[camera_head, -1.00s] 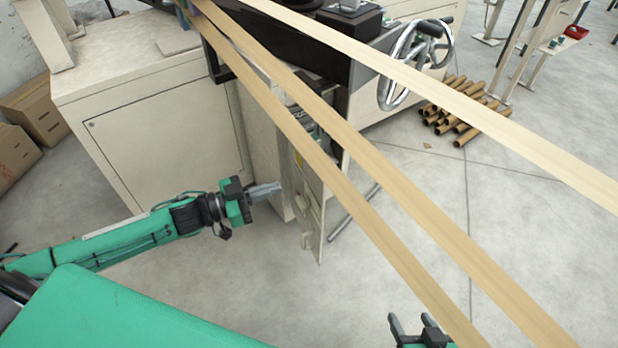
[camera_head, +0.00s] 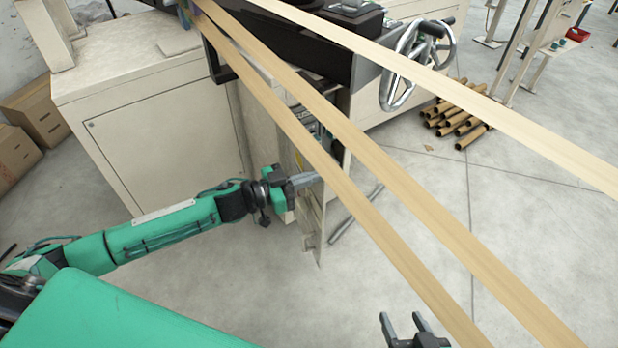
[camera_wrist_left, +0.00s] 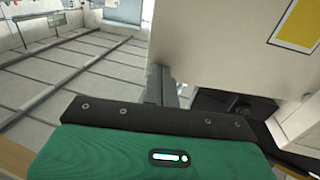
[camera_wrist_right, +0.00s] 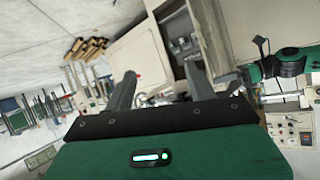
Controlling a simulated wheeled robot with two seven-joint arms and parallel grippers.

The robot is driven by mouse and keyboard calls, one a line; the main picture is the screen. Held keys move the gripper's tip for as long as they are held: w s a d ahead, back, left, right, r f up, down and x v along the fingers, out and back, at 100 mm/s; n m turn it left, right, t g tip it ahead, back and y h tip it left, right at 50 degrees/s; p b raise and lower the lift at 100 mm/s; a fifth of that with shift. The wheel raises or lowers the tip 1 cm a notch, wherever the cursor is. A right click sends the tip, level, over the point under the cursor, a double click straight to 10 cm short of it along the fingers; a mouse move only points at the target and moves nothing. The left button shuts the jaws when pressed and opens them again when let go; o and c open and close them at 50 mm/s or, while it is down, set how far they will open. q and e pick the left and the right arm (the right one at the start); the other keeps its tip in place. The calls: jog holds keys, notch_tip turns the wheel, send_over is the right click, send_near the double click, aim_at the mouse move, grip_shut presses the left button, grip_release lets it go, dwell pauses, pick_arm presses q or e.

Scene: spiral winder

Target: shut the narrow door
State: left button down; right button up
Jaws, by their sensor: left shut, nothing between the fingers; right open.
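The narrow door (camera_head: 311,225) is a pale panel standing open from the front of the machine cabinet, partly hidden behind the tan paper strips. In the left wrist view, a large pale panel with a yellow label (camera_wrist_left: 225,45), which looks like this door, fills the upper right. My left gripper (camera_head: 314,178) is shut and empty, with its fingertips at the door in the head view. Its fingers (camera_wrist_left: 160,85) overlap the panel's lower left edge in the left wrist view; I cannot tell if they touch. My right gripper (camera_head: 402,324) is open and empty, low and away from the door.
Several paper strips (camera_head: 395,185) run diagonally above the door area. A handwheel (camera_head: 405,65) sits on the machine at the upper right. Several cardboard tubes (camera_head: 460,115) lie on the floor beyond.

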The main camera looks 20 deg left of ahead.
jog(key=shift+w+d+r, duration=0.1)
jog(key=shift+r, duration=0.15)
